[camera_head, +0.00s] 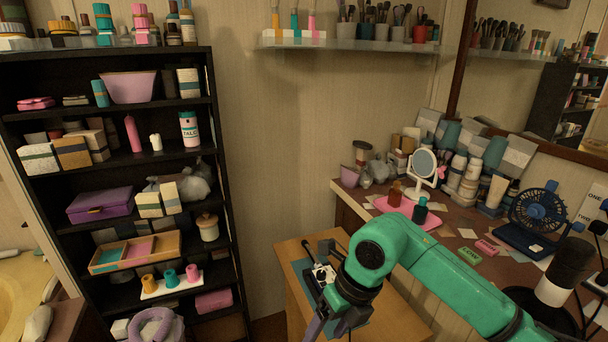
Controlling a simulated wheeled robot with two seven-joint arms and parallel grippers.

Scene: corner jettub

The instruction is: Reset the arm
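My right arm (430,270) is green and black. It comes in from the lower right and bends down at a joint over the small wooden table. The end of my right gripper (318,326) is at the bottom edge of the view, partly cut off, and its opening does not show clearly. I see nothing held in it. My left arm and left gripper are not in view.
A black shelf unit (35,212) full of boxes and bottles stands at left. The wooden table (290,258) bears a small black-and-white device (322,276). At right, a cluttered counter (348,194) holds a round mirror (424,163), pink tray (384,205) and blue fan (537,210).

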